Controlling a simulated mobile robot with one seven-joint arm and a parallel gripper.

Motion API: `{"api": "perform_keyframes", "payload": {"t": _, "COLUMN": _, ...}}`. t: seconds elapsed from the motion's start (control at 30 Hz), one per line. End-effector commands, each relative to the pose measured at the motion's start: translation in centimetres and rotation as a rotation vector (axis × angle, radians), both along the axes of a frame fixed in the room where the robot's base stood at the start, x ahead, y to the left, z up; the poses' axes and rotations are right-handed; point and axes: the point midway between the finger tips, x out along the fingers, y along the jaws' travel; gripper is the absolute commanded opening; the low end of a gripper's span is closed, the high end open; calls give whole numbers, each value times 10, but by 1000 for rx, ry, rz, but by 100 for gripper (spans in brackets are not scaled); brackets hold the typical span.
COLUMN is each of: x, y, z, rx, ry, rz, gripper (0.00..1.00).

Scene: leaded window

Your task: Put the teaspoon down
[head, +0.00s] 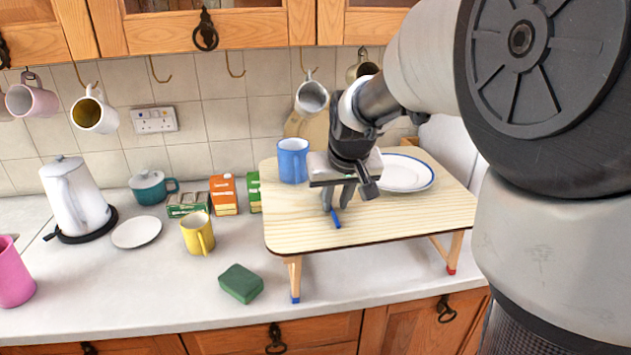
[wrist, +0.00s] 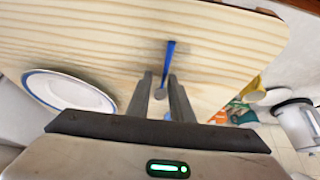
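The teaspoon (wrist: 169,57), with a blue handle, shows in the wrist view. Its handle extends past my fingertips, and a small grey part, likely its bowl, shows between my fingers. In the head view its blue handle (head: 336,219) is just below my fingertips, at or very near the top of the wooden tray table (head: 300,225). I cannot tell whether it fully rests there. My gripper (wrist: 161,76) points down over the tray table, its fingers apart on either side of the teaspoon with visible gaps. It also shows in the head view (head: 339,198), partly hiding the teaspoon.
On the tray table, a blue mug (head: 293,160) stands left of my gripper and a white blue-rimmed plate (head: 406,173) lies to the right. A yellow mug (head: 198,233), green sponge (head: 241,283) and boxes are on the counter left. Mugs hang above. The tray table's front is clear.

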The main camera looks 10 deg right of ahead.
Motion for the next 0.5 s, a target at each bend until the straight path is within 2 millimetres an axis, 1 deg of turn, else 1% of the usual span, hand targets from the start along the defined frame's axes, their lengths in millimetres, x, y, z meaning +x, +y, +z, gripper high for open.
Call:
{"api": "perform_keyframes", "payload": {"t": 0.03, "x": -8, "y": 4, "z": -15, "rx": 2, "ry": 38, "rz": 6, "gripper": 25}}
{"api": "perform_keyframes", "payload": {"t": 0.17, "x": -8, "y": 5, "z": -1, "rx": 2, "ry": 37, "rz": 8, "gripper": 25}}
{"api": "perform_keyframes", "payload": {"t": 0.23, "x": -12, "y": 5, "z": 6, "rx": 2, "ry": 34, "rz": 8, "gripper": 25}}
{"api": "perform_keyframes", "payload": {"t": 0.5, "x": -36, "y": 3, "z": 66, "rx": 1, "ry": 22, "rz": 5, "gripper": 25}}
